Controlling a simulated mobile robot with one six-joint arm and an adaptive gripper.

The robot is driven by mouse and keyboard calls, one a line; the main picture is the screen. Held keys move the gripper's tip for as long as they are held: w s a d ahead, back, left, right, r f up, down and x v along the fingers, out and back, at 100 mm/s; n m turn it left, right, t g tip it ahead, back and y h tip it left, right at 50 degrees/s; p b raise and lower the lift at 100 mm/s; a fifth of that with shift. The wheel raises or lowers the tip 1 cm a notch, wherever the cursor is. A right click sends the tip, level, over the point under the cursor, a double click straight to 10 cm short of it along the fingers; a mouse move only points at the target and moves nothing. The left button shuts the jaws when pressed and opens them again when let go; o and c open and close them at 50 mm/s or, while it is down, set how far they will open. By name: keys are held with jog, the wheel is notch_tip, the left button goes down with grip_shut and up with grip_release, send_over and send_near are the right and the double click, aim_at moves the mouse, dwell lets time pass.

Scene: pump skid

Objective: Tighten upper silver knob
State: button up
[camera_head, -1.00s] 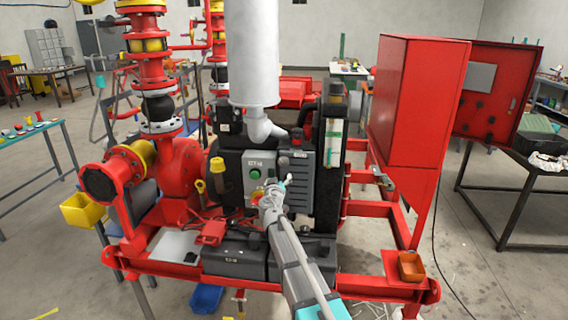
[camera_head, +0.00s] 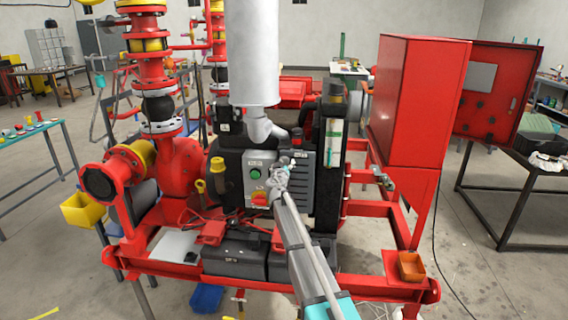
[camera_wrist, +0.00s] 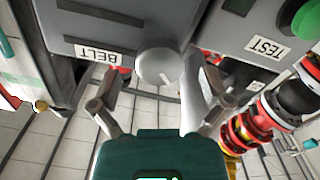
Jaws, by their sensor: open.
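A round silver knob (camera_wrist: 157,64) with a pale pointer line sits on the grey panel beside the BELT label (camera_wrist: 99,52) in the wrist view. My gripper (camera_wrist: 154,88) is open, with one finger on each side of the knob in that view. Whether the fingers touch the knob cannot be told. In the head view my gripper (camera_head: 281,168) is in front of the grey control panel (camera_head: 306,181), and the arm and gripper cover part of it. No second silver knob can be made out clearly.
A box with a TEST label (camera_wrist: 268,47) and a green button (camera_head: 255,173) adjoins the panel. A white cylinder (camera_head: 254,55) hangs above. An open red cabinet (camera_head: 408,100) stands to the right.

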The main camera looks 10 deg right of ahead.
jog(key=shift+x, duration=1.2)
jog(key=c, duration=1.2)
